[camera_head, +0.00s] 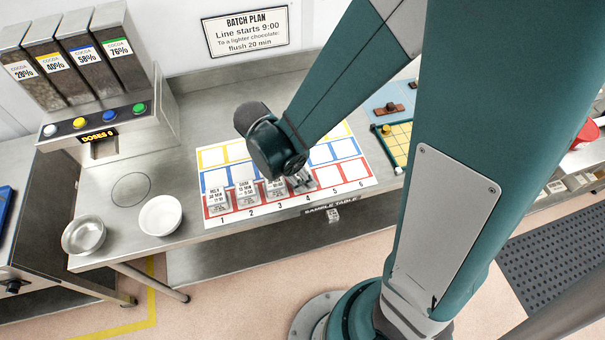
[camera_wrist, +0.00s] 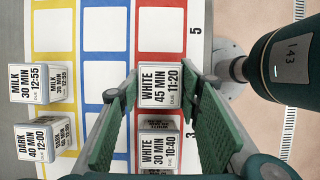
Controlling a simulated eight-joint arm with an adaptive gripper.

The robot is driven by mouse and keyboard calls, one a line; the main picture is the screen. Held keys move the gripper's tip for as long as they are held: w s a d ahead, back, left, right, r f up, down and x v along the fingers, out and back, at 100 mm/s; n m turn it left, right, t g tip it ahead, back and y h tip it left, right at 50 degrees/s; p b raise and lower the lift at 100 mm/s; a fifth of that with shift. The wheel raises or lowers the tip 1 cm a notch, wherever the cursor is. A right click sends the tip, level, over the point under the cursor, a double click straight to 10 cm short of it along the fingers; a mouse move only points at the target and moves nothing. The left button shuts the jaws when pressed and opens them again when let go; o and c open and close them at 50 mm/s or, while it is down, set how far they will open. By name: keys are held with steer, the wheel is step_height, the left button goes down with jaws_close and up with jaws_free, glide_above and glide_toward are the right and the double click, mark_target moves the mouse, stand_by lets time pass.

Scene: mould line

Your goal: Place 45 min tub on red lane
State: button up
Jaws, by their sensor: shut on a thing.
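The 45 min tub, labelled "WHITE 45 MIN 11:20" (camera_wrist: 160,86), sits between the green fingers of my gripper (camera_wrist: 161,98) in the wrist view. The fingers are shut on its sides. It is over the red lane (camera_wrist: 162,20), between numbers 3 and 5. I cannot tell whether its base touches the sheet. In the head view my gripper (camera_head: 301,181) is low at the fourth red space, and the arm's end largely hides the tub.
A "WHITE 30 MIN" tub (camera_wrist: 158,150) stands close beside the held tub. Milk (camera_wrist: 36,83) and dark (camera_wrist: 38,142) tubs appear on the yellow lane. Other tubs (camera_head: 217,197) fill the first red spaces. Red spaces 5 and 6 (camera_head: 356,171) look empty. A white bowl (camera_head: 160,216) stands left.

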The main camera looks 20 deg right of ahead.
steer(key=o, duration=1)
steer(key=shift+c, duration=0.2)
steer(key=p+v, duration=0.1)
steer(key=v, duration=1.1)
steer(key=shift+p, duration=0.35)
steer(key=shift+r, duration=0.1)
steer(key=s+d+r+m+t+y, duration=0.2)
steer(key=d+r+m+t, duration=0.1)
steer(key=d+r+m, duration=0.2)
steer(key=s+d+r+m+t+y, duration=0.2)
steer(key=d+r+m, duration=0.4)
steer(key=r+m, duration=0.3)
steer(key=shift+s+m+t, duration=0.45)
steer(key=shift+m+t, duration=0.65)
steer(key=shift+m, duration=0.9)
steer(key=shift+r, duration=0.1)
